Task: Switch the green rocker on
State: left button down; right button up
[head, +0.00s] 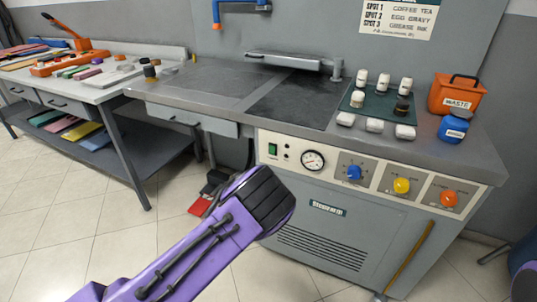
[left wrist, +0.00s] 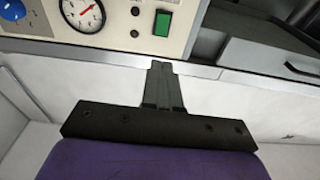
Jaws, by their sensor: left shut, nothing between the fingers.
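The green rocker (head: 272,149) is on the left end of the cream control panel (head: 330,165), left of a round dial gauge (head: 312,160). It also shows in the left wrist view (left wrist: 162,23), upper middle, with two small black knobs beside it. I cannot tell which way it is tilted. My left gripper (left wrist: 160,66) is shut and empty; in the left wrist view its fingertips lie just below the panel's edge, under the rocker and apart from it. In the head view its black hand is in front of the cabinet, and its fingers are hidden. My right gripper is not in view.
The panel also has blue (head: 353,172), yellow (head: 402,185) and orange (head: 449,198) knobs. Bottles, an orange waste bin (head: 457,93) and a blue jar (head: 455,126) stand on the counter above. A red pedal (head: 200,207) is on the floor. A workbench (head: 118,88) is at left.

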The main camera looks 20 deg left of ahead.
aim_at(272, 147)
pick_arm(q)
jog(key=shift+s+r, duration=0.1)
jog(key=shift+r, duration=0.05)
jog(key=w, duration=0.4)
jog(key=w+r, duration=0.1)
jog(key=w, duration=0.4)
jog(key=w+p, duration=0.1)
jog(key=w, duration=0.3)
jog(key=shift+w+r, duration=0.4)
jog(key=shift+a, duration=0.1)
